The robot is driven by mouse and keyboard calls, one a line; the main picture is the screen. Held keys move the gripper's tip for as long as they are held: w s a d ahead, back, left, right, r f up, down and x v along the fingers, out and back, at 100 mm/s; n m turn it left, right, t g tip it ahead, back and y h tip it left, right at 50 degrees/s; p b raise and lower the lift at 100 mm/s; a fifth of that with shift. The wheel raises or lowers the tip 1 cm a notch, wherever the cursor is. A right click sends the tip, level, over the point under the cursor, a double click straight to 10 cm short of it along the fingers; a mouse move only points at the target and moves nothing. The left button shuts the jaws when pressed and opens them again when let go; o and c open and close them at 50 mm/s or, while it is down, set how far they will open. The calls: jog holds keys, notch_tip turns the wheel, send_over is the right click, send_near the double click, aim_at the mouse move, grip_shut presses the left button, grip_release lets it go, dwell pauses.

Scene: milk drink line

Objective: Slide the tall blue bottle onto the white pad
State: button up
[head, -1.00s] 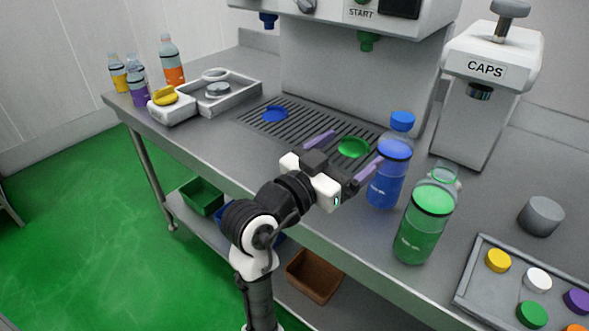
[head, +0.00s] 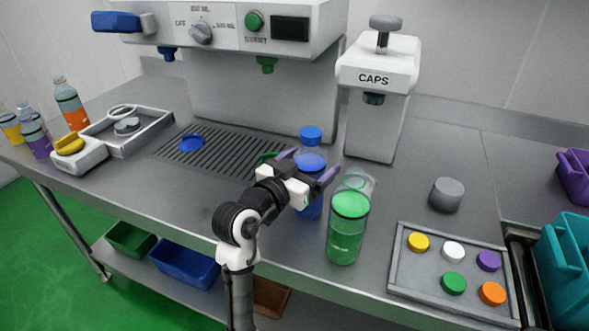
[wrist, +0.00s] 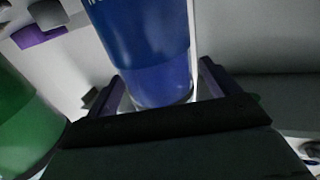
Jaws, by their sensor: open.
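The tall blue bottle (head: 311,158), with a blue cap, stands upright on the steel counter at the front right of the drip grate. My gripper (head: 306,169) is open at the bottle, its purple fingers to either side of it and its wrist hiding part of the lower body. In the wrist view the blue bottle (wrist: 155,50) rises between the two fingers (wrist: 163,88), with a gap at the left finger. I cannot make out a white pad in these views.
A green bottle (head: 345,228) stands close to the right of the blue one. A cap tray (head: 400,262) and grey cylinder (head: 446,195) are further right. The drip grate (head: 222,152) with a blue disc (head: 191,143) lies to the left. The CAPS dispenser (head: 377,120) stands behind.

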jog(key=shift+x, duration=0.85)
